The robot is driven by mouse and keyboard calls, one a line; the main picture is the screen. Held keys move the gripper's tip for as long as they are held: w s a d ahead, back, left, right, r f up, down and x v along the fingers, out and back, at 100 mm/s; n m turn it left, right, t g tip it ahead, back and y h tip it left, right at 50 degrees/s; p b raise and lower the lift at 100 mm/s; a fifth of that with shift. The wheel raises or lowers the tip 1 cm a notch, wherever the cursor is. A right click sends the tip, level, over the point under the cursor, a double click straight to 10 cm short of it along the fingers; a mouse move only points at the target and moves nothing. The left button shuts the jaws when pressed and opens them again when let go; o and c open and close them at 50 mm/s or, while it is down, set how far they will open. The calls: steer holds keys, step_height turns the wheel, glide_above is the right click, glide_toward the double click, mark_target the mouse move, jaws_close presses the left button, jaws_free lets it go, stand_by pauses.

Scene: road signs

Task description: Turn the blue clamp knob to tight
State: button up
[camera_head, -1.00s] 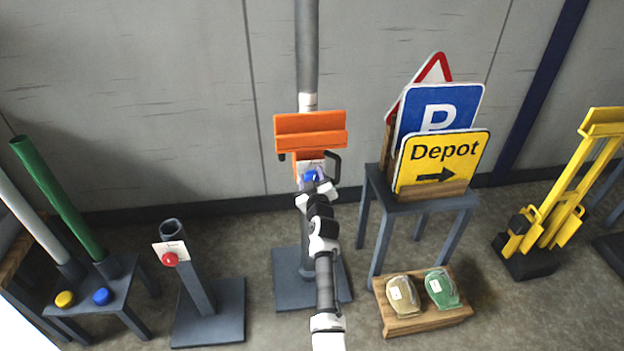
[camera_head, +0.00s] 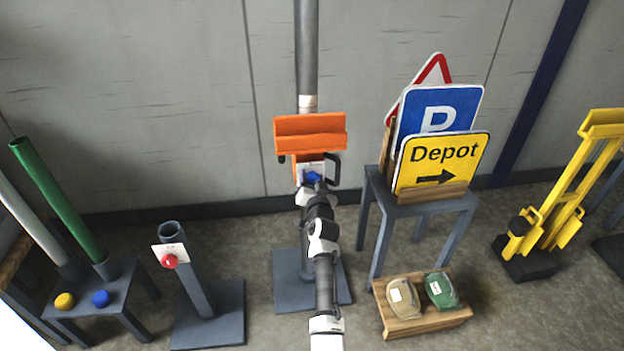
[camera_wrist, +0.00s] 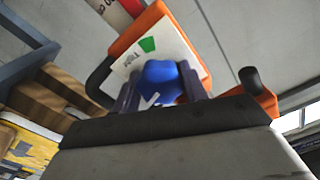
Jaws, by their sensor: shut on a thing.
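The blue clamp knob (camera_head: 313,177) sits on the front of the orange clamp (camera_head: 310,134), which is fixed on the grey post. In the wrist view the blue knob (camera_wrist: 163,82) is between the two dark fingers of my gripper (camera_wrist: 160,92), which is shut on it. A white line shows on the knob's face. Behind it, a white label plate (camera_wrist: 150,50) carries a green mark and small lettering near the upper left of the knob. In the head view my arm mostly hides my gripper (camera_head: 315,182).
A grey stand with Depot (camera_head: 441,161) and parking (camera_head: 438,108) signs is close on the right. A wooden tray (camera_head: 430,320) lies on the floor at right. Black handles flank the clamp.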

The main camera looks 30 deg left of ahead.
steer(key=m+p, duration=0.1)
steer(key=m, duration=0.5)
steer(key=shift+m, duration=0.3)
steer(key=m+p, duration=0.2)
steer(key=m, duration=0.4)
steer(key=m+p, duration=0.1)
steer(key=m, duration=0.5)
steer(key=shift+f+m+p, duration=0.1)
steer(key=shift+m+p, duration=0.2)
steer(key=m+p, duration=0.1)
steer(key=m, duration=0.5)
steer(key=shift+p, duration=0.3)
steer(key=shift+m, duration=0.3)
steer(key=o, duration=1)
steer(key=p+v, duration=0.2)
steer(key=v, duration=1.1)
steer(key=shift+s+d+p, duration=0.25)
steer(key=shift+s+p, duration=0.1)
